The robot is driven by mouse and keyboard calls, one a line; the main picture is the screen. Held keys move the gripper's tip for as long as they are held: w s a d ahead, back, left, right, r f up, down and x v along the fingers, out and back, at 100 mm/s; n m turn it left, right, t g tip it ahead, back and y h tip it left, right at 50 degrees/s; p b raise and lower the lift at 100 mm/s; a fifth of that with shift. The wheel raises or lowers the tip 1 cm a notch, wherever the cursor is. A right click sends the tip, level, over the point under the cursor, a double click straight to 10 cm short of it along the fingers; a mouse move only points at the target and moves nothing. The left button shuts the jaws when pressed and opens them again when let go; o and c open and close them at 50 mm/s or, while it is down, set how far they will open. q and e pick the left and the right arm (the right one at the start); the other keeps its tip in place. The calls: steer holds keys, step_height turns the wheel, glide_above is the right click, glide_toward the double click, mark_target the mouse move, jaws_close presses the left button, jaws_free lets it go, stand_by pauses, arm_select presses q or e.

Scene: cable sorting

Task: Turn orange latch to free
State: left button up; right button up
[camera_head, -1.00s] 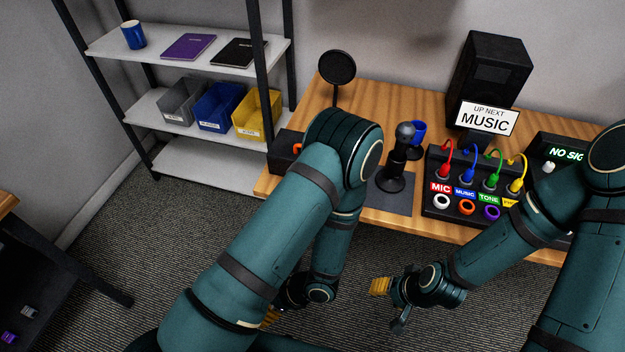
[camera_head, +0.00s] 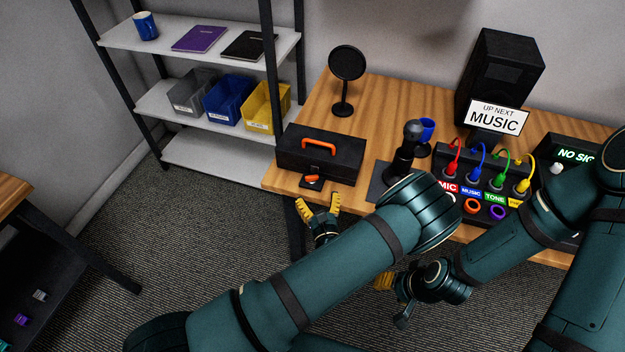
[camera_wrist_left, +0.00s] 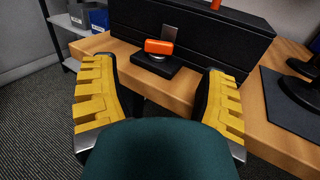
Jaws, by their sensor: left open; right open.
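The orange latch (camera_head: 312,179) is on a small black base at the front of a black case (camera_head: 330,163) with an orange handle (camera_head: 319,143). My left gripper (camera_head: 318,204) is open and empty, just in front of the table edge, facing the latch. In the left wrist view its yellow fingers (camera_wrist_left: 160,95) stand wide apart, with the latch beyond them, untouched. My right gripper (camera_head: 392,296) is open and empty, below the table's front edge.
The wooden table (camera_head: 378,112) holds a black microphone (camera_head: 408,150) on a dark mat, right of the case, and a round black disc on a stand (camera_head: 345,66) behind it. A cable panel (camera_head: 470,170) stands further right. A shelf (camera_head: 205,157) stands at left.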

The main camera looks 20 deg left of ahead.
mark_target(312, 178)
arm_select(q)
steer(key=b+x, duration=0.1)
steer(key=x, duration=0.6)
steer(key=shift+w+a, duration=0.1)
steer(key=shift+w, duration=0.1)
steer(key=c, duration=1.2)
